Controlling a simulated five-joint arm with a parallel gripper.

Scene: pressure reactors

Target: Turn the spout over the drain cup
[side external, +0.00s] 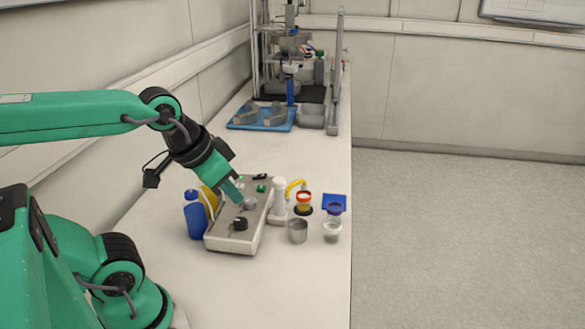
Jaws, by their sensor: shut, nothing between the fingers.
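A yellow curved spout (297,184) sits at the top of a white column (280,200) at the right side of a grey control box (233,240). The spout reaches right, toward a cup with an orange-red rim (303,203) on a dark round base. A grey metal cup (298,231) stands in front of the column; I cannot tell for sure which cup is the drain cup. My gripper (238,194) is shut and empty, pointing down over the box, left of the column and apart from the spout. Whether its tips touch the box is too small to tell.
A blue bottle (194,217) and a yellow container (209,198) stand left of the box. A clear cup (332,231), a purple-rimmed cup (334,211) and a blue pad (336,201) lie to the right, near the bench edge. A blue tray (243,125) sits further back.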

